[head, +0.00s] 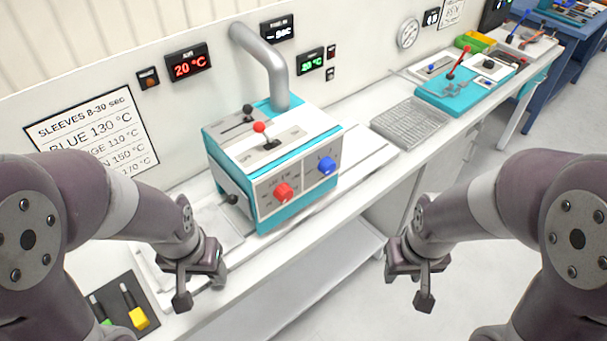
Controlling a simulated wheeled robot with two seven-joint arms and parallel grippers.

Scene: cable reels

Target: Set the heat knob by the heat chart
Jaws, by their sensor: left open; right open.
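A white and teal heating machine (272,160) stands on the bench, with a red knob (283,192) and a blue knob (326,166) on its front panel; their markings are too small to read. The heat chart (93,128) on the wall reads "SLEEVES 8-30 sec" and "BLUE 130 °C"; lower lines are partly hidden by my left arm. A display (188,63) with red digits reads 20 °C, and one with green digits (311,62) also reads 20 °C. My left gripper (199,289) is open and empty, left of and below the machine. My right gripper (424,283) is open and empty, right of it.
Levers with black and red balls sit on the machine's top, and a grey pipe (267,60) rises from it. A grey ribbed tray (409,122) and a teal tool station (465,85) stand further right. A dark mat (115,305) with yellow-handled tool lies lower left.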

